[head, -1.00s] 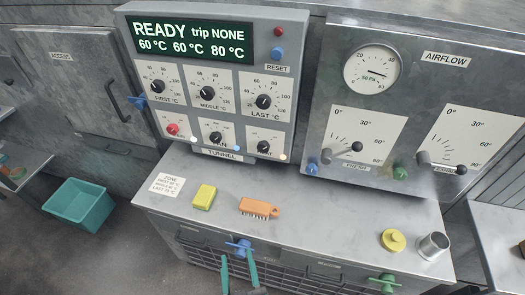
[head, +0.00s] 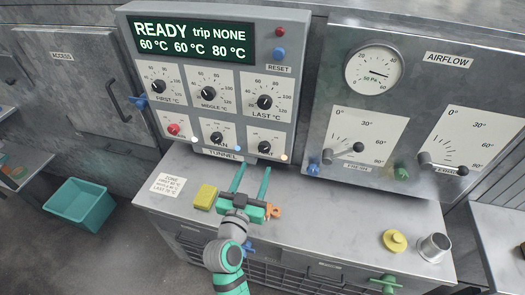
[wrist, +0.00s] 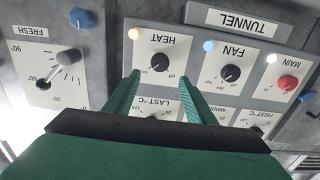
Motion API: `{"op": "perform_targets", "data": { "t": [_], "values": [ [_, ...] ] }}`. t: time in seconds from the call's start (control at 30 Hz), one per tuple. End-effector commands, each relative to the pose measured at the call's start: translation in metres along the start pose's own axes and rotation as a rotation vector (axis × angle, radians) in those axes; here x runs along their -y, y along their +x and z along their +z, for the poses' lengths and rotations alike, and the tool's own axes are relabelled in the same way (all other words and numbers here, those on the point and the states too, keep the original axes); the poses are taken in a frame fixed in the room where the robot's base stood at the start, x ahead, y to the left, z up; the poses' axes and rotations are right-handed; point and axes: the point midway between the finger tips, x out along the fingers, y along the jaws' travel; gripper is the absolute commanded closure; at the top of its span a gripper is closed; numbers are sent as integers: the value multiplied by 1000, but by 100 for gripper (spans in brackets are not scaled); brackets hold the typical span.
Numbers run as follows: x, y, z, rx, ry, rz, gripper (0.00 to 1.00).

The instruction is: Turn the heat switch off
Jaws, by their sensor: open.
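The heat switch (wrist: 160,62) is a black rotary knob on a white HEAT plate, upside down in the wrist view, with an orange lamp (wrist: 162,34) glowing beside it. In the head view the heat switch (head: 264,147) is the rightmost of the panel's lower row. My gripper (wrist: 160,74) has its two green fingers open, with the knob framed between the tips in the wrist view. In the head view my gripper (head: 253,167) reaches up to just below the panel's lower edge. I cannot tell whether the fingers touch the knob; nothing is held.
The fan switch (wrist: 230,72) and red main switch (wrist: 288,82) sit beside the heat switch. On the counter are a yellow sponge (head: 205,197), an orange brush (head: 274,211) partly hidden by my gripper, a yellow knobbed disc (head: 394,240) and a metal cup (head: 434,246).

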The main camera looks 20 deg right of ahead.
Motion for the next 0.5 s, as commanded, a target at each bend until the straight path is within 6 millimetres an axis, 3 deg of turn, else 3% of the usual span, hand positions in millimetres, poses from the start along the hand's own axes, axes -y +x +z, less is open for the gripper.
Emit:
{"op": "perform_targets", "data": {
  "t": [0.3, 0.5],
  "values": [
    [0, 56, 0, -1, 0, 1, 50],
    [0, 83, 0, 0, 0, 0, 50]
  ]
}}
